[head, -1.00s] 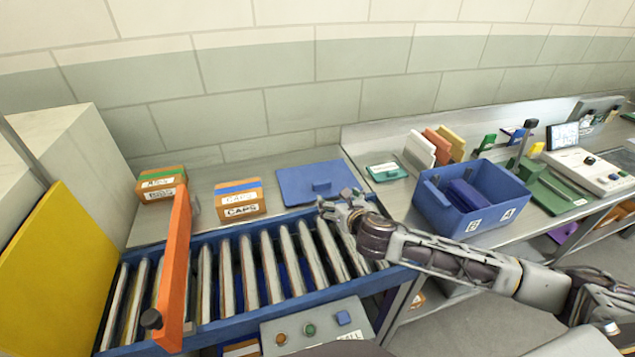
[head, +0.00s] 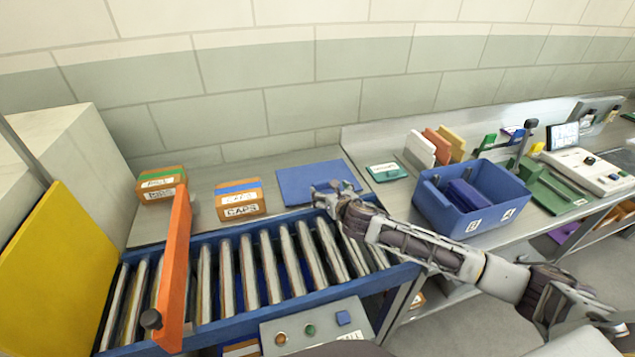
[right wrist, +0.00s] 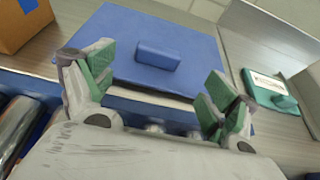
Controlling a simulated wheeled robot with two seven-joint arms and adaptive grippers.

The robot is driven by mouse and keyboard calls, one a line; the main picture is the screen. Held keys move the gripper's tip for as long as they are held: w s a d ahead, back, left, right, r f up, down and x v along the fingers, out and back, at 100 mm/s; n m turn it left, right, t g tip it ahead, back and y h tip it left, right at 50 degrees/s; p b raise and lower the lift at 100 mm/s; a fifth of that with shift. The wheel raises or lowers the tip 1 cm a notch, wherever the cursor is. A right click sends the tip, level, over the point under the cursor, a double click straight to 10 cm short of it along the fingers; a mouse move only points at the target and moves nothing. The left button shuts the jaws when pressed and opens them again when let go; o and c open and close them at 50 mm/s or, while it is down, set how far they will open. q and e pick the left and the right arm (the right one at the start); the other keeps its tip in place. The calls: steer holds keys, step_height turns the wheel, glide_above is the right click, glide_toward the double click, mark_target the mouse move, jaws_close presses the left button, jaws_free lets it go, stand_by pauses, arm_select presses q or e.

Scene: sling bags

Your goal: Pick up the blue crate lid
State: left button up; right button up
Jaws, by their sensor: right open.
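The blue crate lid (head: 300,183) lies flat on the grey table behind the roller conveyor. In the right wrist view the lid (right wrist: 120,50) shows a raised block handle (right wrist: 158,56) in its middle. My right gripper (head: 333,187) is at the lid's front right edge in the head view and hides the handle there. In the right wrist view my right gripper (right wrist: 152,85) is open, its green-padded fingers spread to either side of the handle's line, with the handle ahead of them and nothing between them. My left gripper is not in view.
A CAPS box (head: 238,203) stands left of the lid. A green card holder (head: 386,171) lies to its right. The blue crate (head: 440,210) stands further right. An orange bar (head: 175,270) rises over the roller conveyor (head: 245,270) in front.

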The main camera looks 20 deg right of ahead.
mark_target(323, 184)
steer(key=shift+w, duration=0.25)
steer(key=shift+w, duration=0.1)
steer(key=shift+x, duration=2.5)
steer(key=shift+a+r, duration=0.15)
steer(key=c, duration=1.2)
step_height(323, 184, up, 10)
steer(key=shift+p, duration=0.4)
